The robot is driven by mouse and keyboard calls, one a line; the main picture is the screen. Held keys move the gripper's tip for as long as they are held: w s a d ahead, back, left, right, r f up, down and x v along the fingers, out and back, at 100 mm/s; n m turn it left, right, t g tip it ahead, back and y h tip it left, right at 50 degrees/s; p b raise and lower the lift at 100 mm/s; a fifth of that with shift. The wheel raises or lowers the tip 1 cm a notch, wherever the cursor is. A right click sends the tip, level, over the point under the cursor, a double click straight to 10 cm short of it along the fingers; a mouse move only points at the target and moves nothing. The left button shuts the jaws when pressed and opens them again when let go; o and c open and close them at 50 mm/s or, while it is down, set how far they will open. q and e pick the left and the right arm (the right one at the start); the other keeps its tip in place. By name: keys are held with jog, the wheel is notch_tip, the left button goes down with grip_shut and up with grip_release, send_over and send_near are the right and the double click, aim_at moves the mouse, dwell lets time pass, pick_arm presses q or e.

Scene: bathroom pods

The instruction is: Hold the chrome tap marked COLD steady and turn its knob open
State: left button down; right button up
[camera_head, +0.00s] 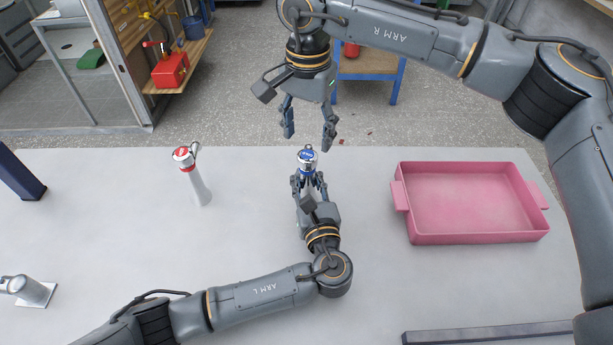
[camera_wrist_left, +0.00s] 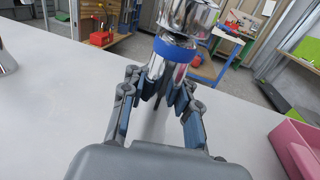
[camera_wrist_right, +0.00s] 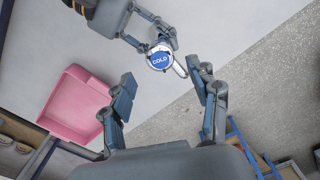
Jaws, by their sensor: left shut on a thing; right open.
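The chrome tap marked COLD (camera_head: 307,160) stands upright near the table's far edge, with a blue cap. In the right wrist view its round blue knob top (camera_wrist_right: 160,60) reads COLD. My left gripper (camera_head: 309,183) is shut on the tap's body below the blue ring; in the left wrist view the fingers clasp the chrome column (camera_wrist_left: 172,75). My right gripper (camera_head: 308,138) is open, just beyond and above the knob. In the right wrist view the knob lies beyond its spread fingertips (camera_wrist_right: 162,85), not between them. The tap's base is hidden by my left gripper.
A second chrome tap with a red top (camera_head: 196,178) stands to the left. A pink tray (camera_head: 470,239) sits on the right. A chrome fitting (camera_head: 28,290) lies at the far left. The table between the red-topped tap and the COLD tap is clear.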

aim_at(308, 155)
jog(key=m, duration=0.6)
jog(key=shift+r, duration=0.35)
jog(key=m, duration=0.3)
jog(key=shift+r+m, duration=0.2)
jog(key=shift+m, duration=0.2)
jog(key=m, duration=0.5)
jog(key=shift+r+m, duration=0.3)
jog(key=m, duration=0.4)
jog(key=shift+r, duration=0.25)
jog(key=shift+f+m, duration=0.3)
jog(key=shift+f, duration=4.2)
jog(key=shift+c, duration=0.5)
jog(key=shift+s+f, duration=0.1)
jog(key=c, duration=0.8)
